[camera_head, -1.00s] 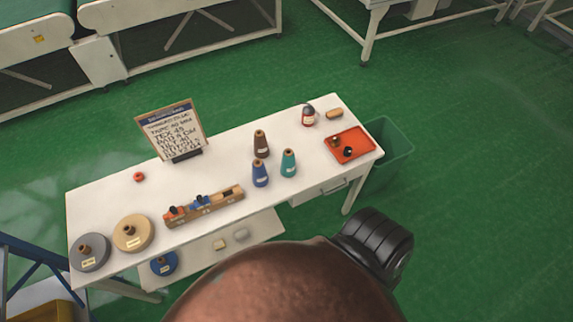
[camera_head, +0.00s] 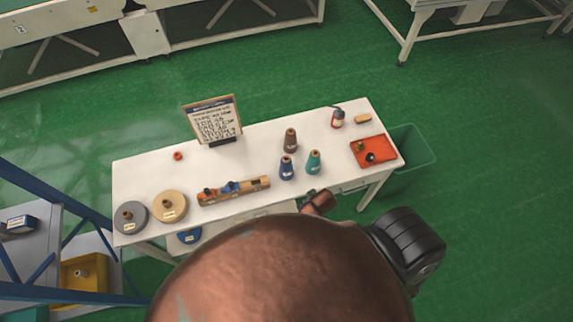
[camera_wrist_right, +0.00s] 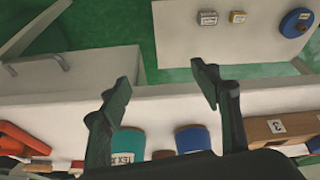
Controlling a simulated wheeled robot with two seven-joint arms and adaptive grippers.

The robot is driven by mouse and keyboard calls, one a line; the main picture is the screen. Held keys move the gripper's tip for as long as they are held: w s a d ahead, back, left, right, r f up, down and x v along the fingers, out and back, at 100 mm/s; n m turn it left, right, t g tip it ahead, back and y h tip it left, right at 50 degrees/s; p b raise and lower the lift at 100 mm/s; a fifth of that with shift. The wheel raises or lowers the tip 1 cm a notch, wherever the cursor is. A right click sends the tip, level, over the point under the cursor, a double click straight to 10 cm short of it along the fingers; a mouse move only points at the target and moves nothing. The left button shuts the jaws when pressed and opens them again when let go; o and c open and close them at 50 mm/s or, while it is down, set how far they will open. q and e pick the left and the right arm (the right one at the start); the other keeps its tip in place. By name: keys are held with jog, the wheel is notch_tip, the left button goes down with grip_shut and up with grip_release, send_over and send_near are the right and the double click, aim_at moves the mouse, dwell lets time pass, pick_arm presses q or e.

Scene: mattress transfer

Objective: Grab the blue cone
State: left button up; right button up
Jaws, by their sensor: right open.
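The blue cone (camera_head: 286,168) stands upright on the white table, between the teal cone (camera_head: 313,162) on its right and the wooden rack on its left. A brown cone (camera_head: 291,140) stands just behind it. In the right wrist view, my right gripper (camera_wrist_right: 163,88) is open with nothing between its fingers. That view looks inverted; the blue cone (camera_wrist_right: 192,139) and the teal cone (camera_wrist_right: 129,143) show past the fingers, apart from them, their lower parts cut off by the gripper body. My left gripper is not in view.
The wooden rack (camera_head: 234,191) holds small items. A sign board (camera_head: 212,118) stands behind, an orange tray (camera_head: 373,151) lies at the right end, and two large reels lie at the left. A lower shelf (camera_wrist_right: 235,48) holds small boxes and a blue reel (camera_wrist_right: 296,22).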

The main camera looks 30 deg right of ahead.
jog(key=w+r+t+p, duration=0.1)
jog(key=w+r+p, duration=0.25)
jog(key=r, duration=0.85)
jog(key=m+t, duration=0.1)
jog(key=m, duration=0.1)
send_near(287, 166)
jog(key=shift+h, duration=0.3)
jog(key=x, duration=0.4)
jog(key=a+x, duration=0.1)
jog(key=x, duration=0.1)
jog(key=shift+d+f, duration=0.15)
jog(key=shift+f, duration=0.2)
jog(key=x, duration=0.3)
jog(key=shift+w+d, duration=0.1)
jog(key=shift+p+x, duration=0.45)
jog(key=shift+x, duration=1.8)
jog(key=shift+d, duration=0.15)
jog(key=shift+c, duration=0.9)
jog(key=shift+r, duration=0.1)
jog(key=c, duration=1.3)
